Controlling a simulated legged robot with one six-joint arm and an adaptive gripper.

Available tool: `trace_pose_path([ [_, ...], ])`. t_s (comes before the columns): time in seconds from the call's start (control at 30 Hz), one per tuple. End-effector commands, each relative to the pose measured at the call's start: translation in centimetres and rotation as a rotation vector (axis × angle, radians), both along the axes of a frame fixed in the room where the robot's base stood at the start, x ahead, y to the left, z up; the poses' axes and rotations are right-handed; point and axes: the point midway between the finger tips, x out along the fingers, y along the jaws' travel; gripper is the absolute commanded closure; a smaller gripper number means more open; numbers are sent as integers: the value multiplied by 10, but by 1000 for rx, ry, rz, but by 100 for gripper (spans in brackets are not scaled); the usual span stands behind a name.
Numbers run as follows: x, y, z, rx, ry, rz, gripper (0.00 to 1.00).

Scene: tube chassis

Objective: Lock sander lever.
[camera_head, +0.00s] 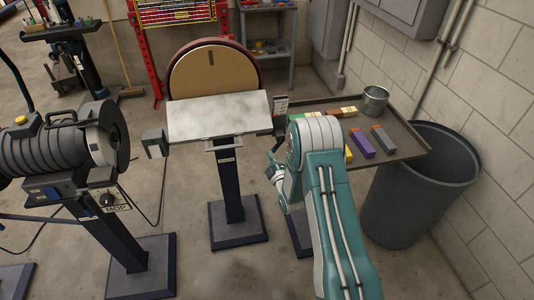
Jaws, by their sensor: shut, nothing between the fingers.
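The disc sander (213,74) stands at the centre back, with a round tan disc in a dark red housing. Its pale metal work table (218,117) sits in front of the disc on a dark pedestal. A dark bracket-like part (155,143) sticks out at the table's left end. No lever can be told apart clearly; the area at the table's right end is partly behind my arm. My gripper (273,170) shows only in part, small, at the left of my teal arm, below and right of the work table. It is shut and apart from the sander.
A dark tray table (400,135) at right holds several coloured blocks and a metal cup (375,99). A grey bin (415,190) stands by the block wall. A motor-like machine (65,145) on a pedestal is at left. Floor between the pedestals is open.

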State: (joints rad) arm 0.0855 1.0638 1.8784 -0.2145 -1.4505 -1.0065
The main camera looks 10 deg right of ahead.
Motion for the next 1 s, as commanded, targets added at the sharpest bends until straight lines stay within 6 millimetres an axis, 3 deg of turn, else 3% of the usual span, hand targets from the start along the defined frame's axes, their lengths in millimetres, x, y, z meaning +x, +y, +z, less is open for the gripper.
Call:
trace_pose_path([
  [0.53, 0, -23, -15, -444, -1, -1, 100],
  [1.0, 0, -30, -18, -446, -1, 0, 100],
])
